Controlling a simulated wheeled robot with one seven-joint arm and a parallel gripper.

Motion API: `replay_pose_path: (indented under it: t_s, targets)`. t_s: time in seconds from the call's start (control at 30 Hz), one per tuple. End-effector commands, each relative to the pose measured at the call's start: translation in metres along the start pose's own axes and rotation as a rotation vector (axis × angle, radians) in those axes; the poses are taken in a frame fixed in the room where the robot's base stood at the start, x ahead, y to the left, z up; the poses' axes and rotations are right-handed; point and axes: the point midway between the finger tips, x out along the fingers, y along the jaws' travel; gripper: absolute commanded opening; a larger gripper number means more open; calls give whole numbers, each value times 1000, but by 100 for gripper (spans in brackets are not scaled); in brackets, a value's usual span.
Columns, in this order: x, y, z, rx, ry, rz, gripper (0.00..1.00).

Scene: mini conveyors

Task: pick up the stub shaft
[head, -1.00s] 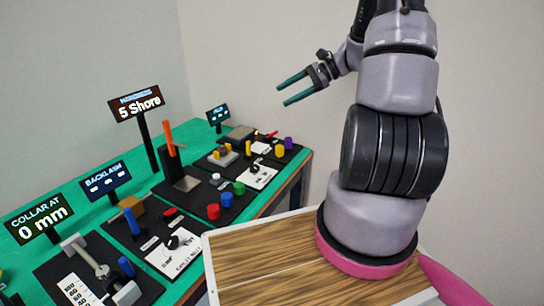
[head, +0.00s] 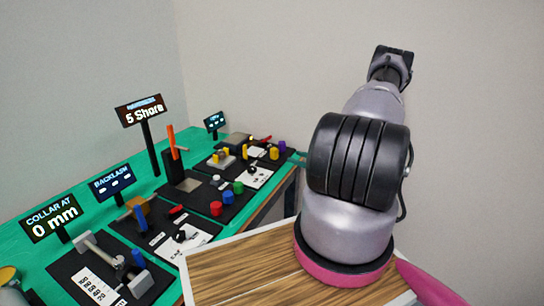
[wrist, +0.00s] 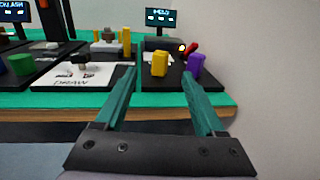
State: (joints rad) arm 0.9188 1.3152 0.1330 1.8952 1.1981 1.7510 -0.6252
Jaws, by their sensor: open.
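I cannot tell for sure which part is the stub shaft. Small dark parts (wrist: 82,63) stand on a white labelled card at the left in the wrist view. Another dark part (head: 184,235) lies on a nearer white card in the head view. My gripper (wrist: 159,74) is open and empty, its two teal fingers pointing at the table. It is short of the table's edge, with a yellow cylinder (wrist: 160,64) and a purple cylinder (wrist: 195,65) on a black board beyond the fingertips.
The green table (head: 30,262) carries black boards with several fixtures. Upright signs stand behind them: "COLLAR AT 0 mm" (head: 52,218), "BACKLASH" (head: 112,182) and "5 Shore" (head: 141,110). Green (head: 238,187) and red (head: 216,208) cylinders stand mid-table. A pale wall borders the right.

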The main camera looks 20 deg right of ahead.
Motion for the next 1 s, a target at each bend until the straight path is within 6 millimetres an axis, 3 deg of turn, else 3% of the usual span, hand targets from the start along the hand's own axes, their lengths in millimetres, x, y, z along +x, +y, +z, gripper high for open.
replay_pose_path:
  t_s: [0.2,0.43,0.7,1.0]
  targets:
    - [36,1,0,-2,-1,5,71]
    - [54,1,-1,-1,0,5,71]
    - [92,-2,-4,-3,0,5,71]
    - [97,-2,-4,-2,0,4,71]
